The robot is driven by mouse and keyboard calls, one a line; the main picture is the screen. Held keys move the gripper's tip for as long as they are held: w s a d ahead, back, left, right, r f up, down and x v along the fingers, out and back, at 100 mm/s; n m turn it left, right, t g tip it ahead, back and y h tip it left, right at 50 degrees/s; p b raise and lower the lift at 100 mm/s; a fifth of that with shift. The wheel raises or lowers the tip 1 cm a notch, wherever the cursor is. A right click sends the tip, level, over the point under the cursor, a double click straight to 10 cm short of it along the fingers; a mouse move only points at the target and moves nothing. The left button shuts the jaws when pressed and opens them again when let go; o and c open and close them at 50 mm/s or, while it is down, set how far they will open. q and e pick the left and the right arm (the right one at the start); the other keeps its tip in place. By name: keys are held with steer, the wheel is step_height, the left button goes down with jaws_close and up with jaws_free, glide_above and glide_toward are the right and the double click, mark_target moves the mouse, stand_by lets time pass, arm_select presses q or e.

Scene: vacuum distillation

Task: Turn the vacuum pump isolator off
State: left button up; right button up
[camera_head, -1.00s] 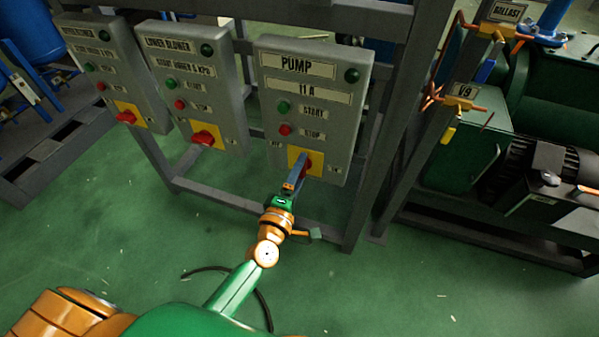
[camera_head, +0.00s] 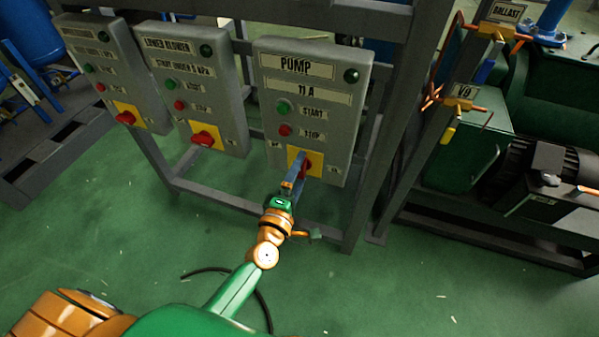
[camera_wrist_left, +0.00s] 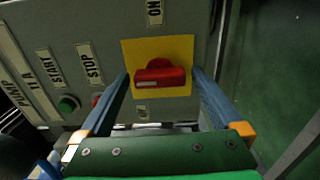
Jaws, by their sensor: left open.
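The vacuum pump isolator is a red rotary knob (camera_head: 307,167) on a yellow plate at the bottom of the grey PUMP box (camera_head: 340,120). In the left wrist view the red knob (camera_wrist_left: 160,74) sits on its yellow plate (camera_wrist_left: 180,46), with ON lettering beside the plate. My left gripper (camera_head: 300,172) is at the knob, partly covering it in the head view. In the wrist view its two blue fingers (camera_wrist_left: 160,82) are open, one on each side of the knob, with visible gaps. My right gripper is not in view.
The PUMP box has a green START button (camera_head: 283,107) and a red STOP button (camera_head: 285,130). Two similar boxes with red knobs (camera_head: 207,136) hang to the left on a grey frame (camera_head: 362,200). A V9 valve (camera_head: 458,103) stands to the right.

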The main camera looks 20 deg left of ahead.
arm_select(q)
steer(key=s, duration=0.7)
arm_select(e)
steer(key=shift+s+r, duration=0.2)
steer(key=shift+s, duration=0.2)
arm_select(q)
steer(key=shift+a+f, duration=0.1)
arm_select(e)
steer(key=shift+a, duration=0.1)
